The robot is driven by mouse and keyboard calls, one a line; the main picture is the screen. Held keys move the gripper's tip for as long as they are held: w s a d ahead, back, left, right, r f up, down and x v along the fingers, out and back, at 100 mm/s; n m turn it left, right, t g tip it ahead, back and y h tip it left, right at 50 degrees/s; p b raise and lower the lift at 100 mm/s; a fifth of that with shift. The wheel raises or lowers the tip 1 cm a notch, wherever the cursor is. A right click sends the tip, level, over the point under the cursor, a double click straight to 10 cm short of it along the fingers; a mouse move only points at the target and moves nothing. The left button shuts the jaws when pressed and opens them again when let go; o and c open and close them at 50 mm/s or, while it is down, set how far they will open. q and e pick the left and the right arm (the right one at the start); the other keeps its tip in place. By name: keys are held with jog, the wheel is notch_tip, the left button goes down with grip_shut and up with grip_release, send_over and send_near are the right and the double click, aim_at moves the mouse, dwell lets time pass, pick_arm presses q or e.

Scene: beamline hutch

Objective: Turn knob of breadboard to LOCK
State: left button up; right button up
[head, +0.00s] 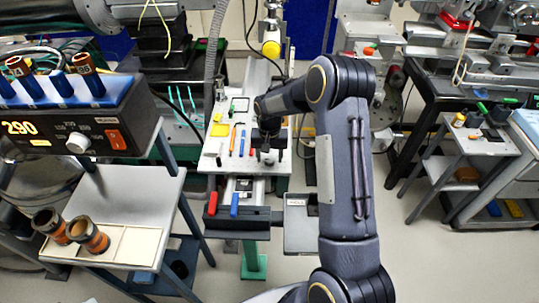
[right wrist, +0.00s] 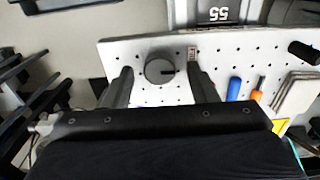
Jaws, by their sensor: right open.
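The white breadboard (head: 240,166) with rows of holes lies on a stand in the middle of the head view; it also fills much of the right wrist view (right wrist: 240,65). Its round grey knob (right wrist: 159,69) has a dark pointer mark facing right in the right wrist view. A small label (right wrist: 191,54) sits beside it, too small to read. My right gripper (head: 268,154) is over the breadboard, pointing down. In the right wrist view its open fingers (right wrist: 160,84) show on either side of the knob, with visible gaps. I cannot tell its height. My left gripper is out of view.
Orange and blue screwdrivers (head: 233,138) lie on the board left of my gripper. Red and blue handled tools (head: 234,204) lie at the front ledge. A dark cylinder (right wrist: 304,52) stands on the board. A grey side table (head: 150,190) with a tray is at left.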

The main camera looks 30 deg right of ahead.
jog(key=shift+f, duration=0.35)
jog(key=c, duration=1)
